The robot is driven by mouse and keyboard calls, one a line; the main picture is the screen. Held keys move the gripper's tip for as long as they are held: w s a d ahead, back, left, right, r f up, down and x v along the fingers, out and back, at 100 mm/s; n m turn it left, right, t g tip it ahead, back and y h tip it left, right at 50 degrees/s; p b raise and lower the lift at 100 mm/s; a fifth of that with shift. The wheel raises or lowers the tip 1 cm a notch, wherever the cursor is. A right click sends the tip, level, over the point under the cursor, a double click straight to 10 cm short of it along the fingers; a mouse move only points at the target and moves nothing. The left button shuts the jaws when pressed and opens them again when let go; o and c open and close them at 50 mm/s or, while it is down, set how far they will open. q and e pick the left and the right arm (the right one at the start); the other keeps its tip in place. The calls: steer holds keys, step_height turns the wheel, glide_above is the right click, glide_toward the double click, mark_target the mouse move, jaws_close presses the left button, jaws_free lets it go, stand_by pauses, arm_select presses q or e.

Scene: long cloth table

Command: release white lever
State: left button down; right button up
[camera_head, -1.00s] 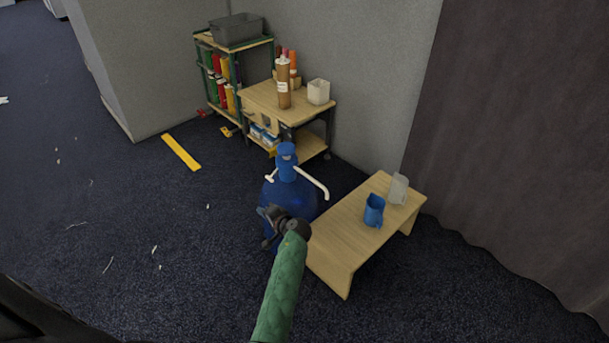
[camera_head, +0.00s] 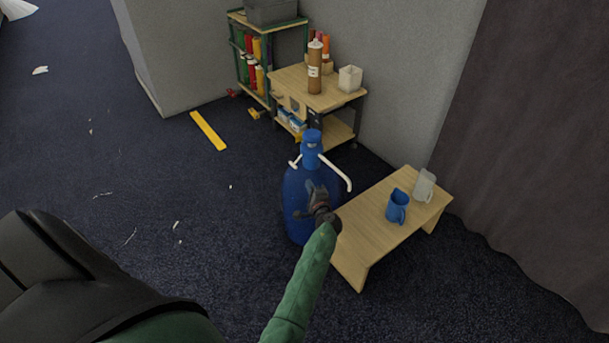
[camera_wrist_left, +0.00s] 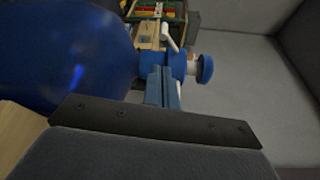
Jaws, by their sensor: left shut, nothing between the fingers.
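A blue water jug (camera_head: 296,208) with a blue pump top (camera_head: 311,147) stands beside the low wooden table. A short white lever (camera_head: 294,163) sticks out on the pump's left, and a longer curved white spout (camera_head: 341,174) on its right. My left gripper (camera_head: 315,190) is in front of the jug's body, below the pump, shut and empty. In the left wrist view, the jug (camera_wrist_left: 65,50) lies sideways in the picture. The shut left fingers (camera_wrist_left: 164,90) overlap the pump neck, and the white lever (camera_wrist_left: 171,36) shows above them. I cannot tell whether they touch. My right gripper is out of view.
The low wooden table (camera_head: 365,243) holds a blue mug (camera_head: 397,206) and a clear mug (camera_head: 424,186). Behind stand a wooden trolley (camera_head: 330,98) with bottles and a green-framed shelf (camera_head: 240,70). A yellow strip (camera_head: 208,131) lies on open floor at left.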

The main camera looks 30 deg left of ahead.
arm_select(q)
steer(key=x, duration=0.9)
steer(key=shift+w+a+p, duration=0.2)
steer(key=shift+a+p, duration=0.1)
steer(key=shift+a, duration=0.05)
steer(key=shift+r, duration=0.1)
